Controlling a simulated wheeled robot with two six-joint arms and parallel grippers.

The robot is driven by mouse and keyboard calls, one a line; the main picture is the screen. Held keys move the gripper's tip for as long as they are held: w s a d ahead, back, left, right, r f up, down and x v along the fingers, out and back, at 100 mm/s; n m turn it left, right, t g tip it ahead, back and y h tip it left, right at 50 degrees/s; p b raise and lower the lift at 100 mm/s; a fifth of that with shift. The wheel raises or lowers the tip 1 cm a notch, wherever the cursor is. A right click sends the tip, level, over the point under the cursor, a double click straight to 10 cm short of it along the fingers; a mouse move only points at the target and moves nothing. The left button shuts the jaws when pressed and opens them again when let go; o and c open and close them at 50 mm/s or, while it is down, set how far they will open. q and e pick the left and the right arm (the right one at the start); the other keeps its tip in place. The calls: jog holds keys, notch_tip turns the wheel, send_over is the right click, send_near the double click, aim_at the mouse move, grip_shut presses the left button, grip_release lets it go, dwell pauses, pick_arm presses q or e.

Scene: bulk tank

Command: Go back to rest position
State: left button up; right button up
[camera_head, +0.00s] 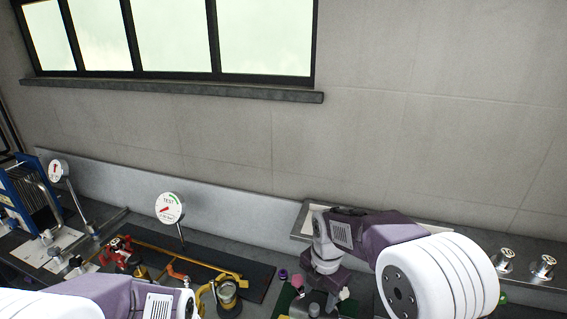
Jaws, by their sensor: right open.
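My right arm comes in from the lower right with a large white joint and a purple link. It bends down at a white wrist to my right gripper (328,297), which points down over a green mat (284,297). The gripper is open; small objects beneath it are partly hidden, and I see nothing held between its fingers. My left arm shows at the lower left as white and purple links. Its gripper is outside the frame.
A round TEST gauge (170,208) stands on a thin stem behind a dark board (258,281) with yellow piping and red and brass valves. A blue plate unit (28,192) stands far left. Two metal fittings (542,267) sit on the right ledge. A wall and window close off the back.

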pick_arm(q)
notch_tip(320, 180, down, 2)
jog(key=shift+s+d+f+b, duration=0.15)
jog(key=shift+f+b, duration=0.1)
jog(key=shift+b, duration=0.55)
pick_arm(e)
jog(key=s+d+f+m, duration=0.3)
jog(key=s+m, duration=0.4)
jog(key=m, duration=0.6)
jog(key=s+d+f+m, duration=0.4)
jog(key=s+d+m, duration=0.2)
jog(key=m, duration=0.8)
jog(key=shift+s+f+t, duration=0.25)
jog(key=shift+s+t, duration=0.05)
jog(key=shift+s, duration=0.2)
